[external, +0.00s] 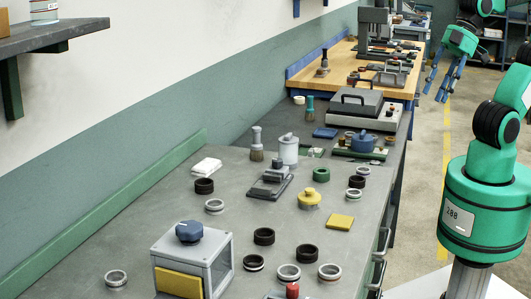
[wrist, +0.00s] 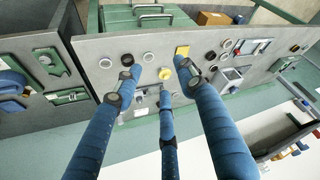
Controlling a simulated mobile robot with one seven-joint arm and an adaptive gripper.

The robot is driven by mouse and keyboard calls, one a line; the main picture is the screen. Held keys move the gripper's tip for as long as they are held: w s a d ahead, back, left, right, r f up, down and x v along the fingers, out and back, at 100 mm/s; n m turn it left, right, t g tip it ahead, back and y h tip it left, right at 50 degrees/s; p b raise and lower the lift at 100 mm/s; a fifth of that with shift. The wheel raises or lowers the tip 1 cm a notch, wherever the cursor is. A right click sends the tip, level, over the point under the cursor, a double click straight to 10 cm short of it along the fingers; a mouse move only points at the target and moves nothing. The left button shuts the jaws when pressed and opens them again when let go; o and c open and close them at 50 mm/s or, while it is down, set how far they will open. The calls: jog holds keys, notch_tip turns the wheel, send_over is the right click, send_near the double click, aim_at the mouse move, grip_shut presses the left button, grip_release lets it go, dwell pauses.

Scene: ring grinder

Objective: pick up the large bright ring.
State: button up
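Several bright silver rings lie flat on the grey bench. In the external view, two wide ones, a left one (external: 288,272) and a right one (external: 329,271), are near the front. Another bright ring (external: 116,278) is at the front left, one (external: 214,206) is farther back, and a smaller-looking one (external: 355,194) is at the right. I cannot tell surely which is the large one. My gripper (external: 438,95) is raised at the upper right, off the bench, with its blue fingers spread and empty. The fingers also show in the wrist view (wrist: 158,78), with bright rings (wrist: 148,57) beyond them.
A grey box machine with a blue knob (external: 189,232) stands at the front. The aisle floor (external: 425,190) is clear.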

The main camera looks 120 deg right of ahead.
jog(key=o, duration=0.6)
jog(key=shift+c, duration=0.2)
